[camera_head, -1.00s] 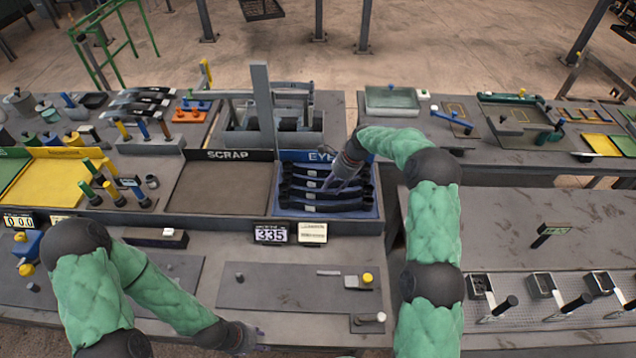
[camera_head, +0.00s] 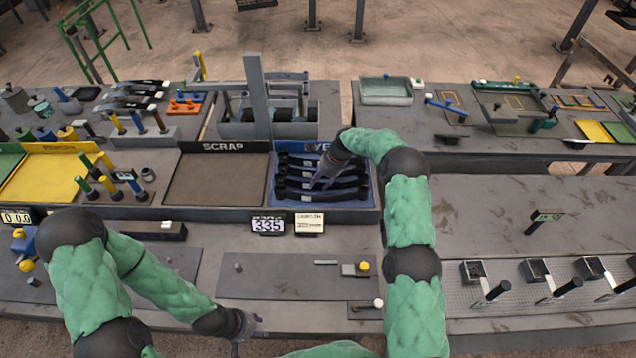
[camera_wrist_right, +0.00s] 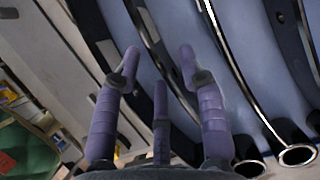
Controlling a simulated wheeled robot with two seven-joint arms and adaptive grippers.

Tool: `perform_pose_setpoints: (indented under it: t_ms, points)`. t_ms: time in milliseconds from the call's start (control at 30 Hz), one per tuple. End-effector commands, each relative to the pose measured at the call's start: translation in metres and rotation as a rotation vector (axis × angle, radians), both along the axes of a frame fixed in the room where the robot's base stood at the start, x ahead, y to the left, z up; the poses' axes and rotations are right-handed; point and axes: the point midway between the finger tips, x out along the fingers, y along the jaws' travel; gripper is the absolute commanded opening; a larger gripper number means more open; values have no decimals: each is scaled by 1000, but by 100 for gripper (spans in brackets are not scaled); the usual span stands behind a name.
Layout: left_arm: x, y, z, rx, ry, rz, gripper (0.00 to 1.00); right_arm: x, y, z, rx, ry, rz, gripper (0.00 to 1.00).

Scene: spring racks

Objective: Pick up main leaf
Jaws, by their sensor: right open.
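Several dark, curved main leaves (camera_head: 342,194) lie in rows in the blue bin (camera_head: 372,190) labelled with a word beginning "EYE". The right wrist view shows dark leaves (camera_wrist_right: 232,75) close up, with rolled eyes (camera_wrist_right: 297,155) at the lower right ends. My right gripper (camera_head: 322,182) reaches over the bin from the right, and its purple fingers (camera_wrist_right: 158,68) are spread open above the leaves with nothing between them. Contact with a leaf cannot be told. My left gripper (camera_head: 258,328) is low over the front bench, far from the bin; its fingers are too small to read.
An empty dark scrap tray (camera_head: 218,182) adjoins the bin's left side. A grey upright post (camera_head: 258,98) and a rack (camera_head: 300,112) stand behind. A display (camera_head: 268,224) and a label card (camera_head: 309,222) sit in front. The front plate (camera_head: 285,280) is mostly clear.

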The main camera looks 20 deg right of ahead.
Motion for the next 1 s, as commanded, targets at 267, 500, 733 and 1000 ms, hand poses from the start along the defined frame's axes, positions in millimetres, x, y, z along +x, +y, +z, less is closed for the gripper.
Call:
perform_pose_setpoints:
  t_ms: [267, 500, 733, 1000]
  points:
    - [0, 0, 3, 0, 0, 0, 40, 2, 7, -18, -1, -2, -1, 41]
    - [0, 0, 3, 0, 0, 0, 40, 2, 7, -18, 0, -1, 0, 30]
    - [0, 0, 3, 0, 0, 0, 40, 2, 7, -18, 0, -1, 0, 0]
    - [0, 0, 2, 0, 0, 0, 40, 5, 6, -14, -1, -8, -2, 0]
